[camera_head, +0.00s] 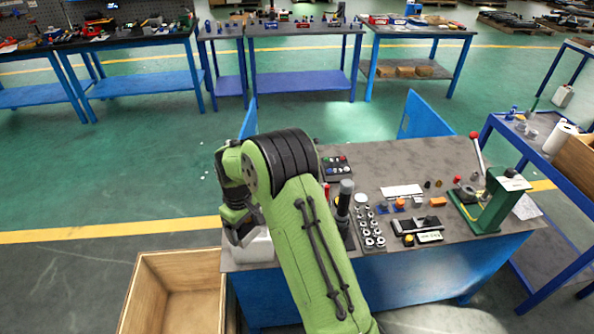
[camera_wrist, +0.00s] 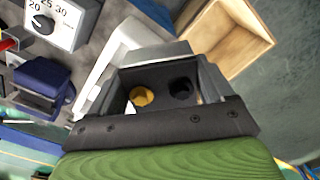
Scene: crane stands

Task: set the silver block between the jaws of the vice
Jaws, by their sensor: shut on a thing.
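My gripper (camera_head: 238,232) is low over the left front corner of the workbench, by a pale bin. In the wrist view its two dark fingers (camera_wrist: 157,72) are closed on a light grey bar, which looks like the silver block (camera_wrist: 155,53). The block spans the fingertips; its underside and what lies below it are hidden. A dark blue device with a slot, which looks like the vice (camera_wrist: 42,84), stands to the left in the wrist view, apart from the gripper. I cannot make out the vice in the head view, where my arm covers part of the bench.
The pale bin (camera_head: 257,248) stands at the bench's left edge. A wooden crate (camera_head: 146,294) is on the floor beside it. A dial timer (camera_wrist: 56,20) is near the vice. Sockets (camera_head: 372,238), a caliper and a green press (camera_head: 489,207) stand farther right on the bench.

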